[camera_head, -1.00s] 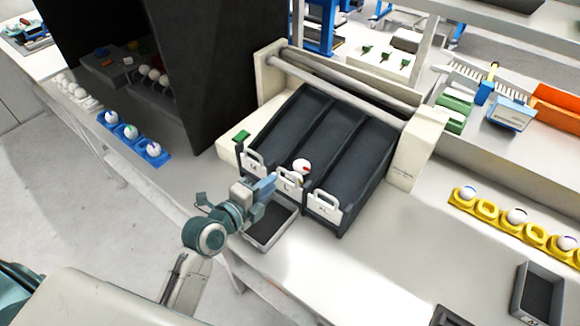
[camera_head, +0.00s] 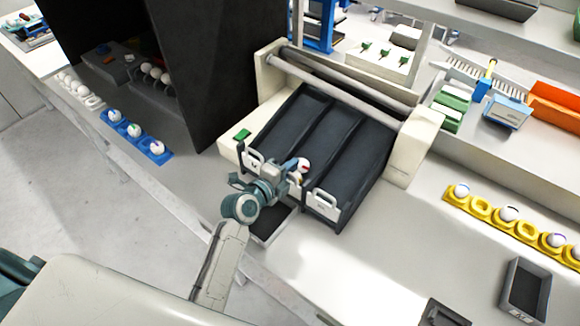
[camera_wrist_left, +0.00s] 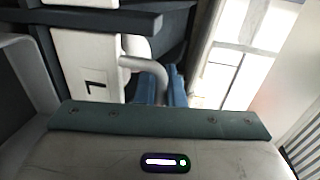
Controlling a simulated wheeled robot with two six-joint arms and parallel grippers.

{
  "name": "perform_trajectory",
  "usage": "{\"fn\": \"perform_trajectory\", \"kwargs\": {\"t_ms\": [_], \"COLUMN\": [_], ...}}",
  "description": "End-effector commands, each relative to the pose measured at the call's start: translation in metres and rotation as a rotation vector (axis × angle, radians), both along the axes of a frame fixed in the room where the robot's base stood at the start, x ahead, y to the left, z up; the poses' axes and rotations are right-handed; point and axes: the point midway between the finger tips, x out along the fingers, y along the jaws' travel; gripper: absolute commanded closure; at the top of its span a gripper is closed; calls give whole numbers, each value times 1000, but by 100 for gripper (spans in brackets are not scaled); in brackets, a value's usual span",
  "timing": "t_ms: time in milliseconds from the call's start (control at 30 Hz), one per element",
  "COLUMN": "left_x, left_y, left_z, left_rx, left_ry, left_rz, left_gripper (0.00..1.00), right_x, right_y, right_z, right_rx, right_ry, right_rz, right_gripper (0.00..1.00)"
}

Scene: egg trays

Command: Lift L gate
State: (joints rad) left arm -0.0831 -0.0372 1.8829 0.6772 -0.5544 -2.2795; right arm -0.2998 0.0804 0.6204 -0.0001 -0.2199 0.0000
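The L gate (camera_head: 294,184) is the middle of three white gates at the low front end of the dark sloped lanes. My left gripper (camera_head: 296,167) is at this gate and hides part of it. In the left wrist view the gate (camera_wrist_left: 92,60) shows its L label, and its pale curved handle (camera_wrist_left: 135,58) reaches between the two blue fingers of my left gripper (camera_wrist_left: 161,88). The fingers are apart with the handle between them; I cannot tell whether they press on it. A white egg with a red mark (camera_head: 304,164) sits just behind the gate. My right gripper is not in view.
Neighbouring gates stand at the left (camera_head: 254,161) and right (camera_head: 325,204). A grey tray (camera_head: 262,240) lies below the lanes, partly hidden by my arm. A yellow egg holder (camera_head: 480,208) and a small dark bin (camera_head: 526,290) are at the right; the bench between is clear.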

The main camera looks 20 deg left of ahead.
Motion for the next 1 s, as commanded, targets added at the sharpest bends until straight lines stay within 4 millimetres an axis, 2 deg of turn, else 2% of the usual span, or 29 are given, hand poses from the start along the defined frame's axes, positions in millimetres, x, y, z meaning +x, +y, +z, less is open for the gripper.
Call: {"fn": "perform_trajectory", "kwargs": {"t_ms": [267, 500, 600, 933, 967, 1000], "left_x": [0, 0, 0, 0, 0, 0], "left_y": [0, 0, 0, 0, 0, 0], "left_z": [3, 48, 59, 61, 61, 60], "left_rx": [2, 1, 1, 0, 0, 0], "left_ry": [-1, -5, -3, 0, 0, 0], "left_rz": [0, -1, 0, 1, 1, 1], "left_gripper": [100, 100, 100, 100, 86, 82], "right_x": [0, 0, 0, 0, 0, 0], "right_y": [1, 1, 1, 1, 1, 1], "right_z": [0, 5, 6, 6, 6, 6], "right_rx": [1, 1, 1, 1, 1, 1], "right_ry": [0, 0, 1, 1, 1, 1], "right_rz": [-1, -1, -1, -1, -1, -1], "right_gripper": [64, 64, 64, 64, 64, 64]}}
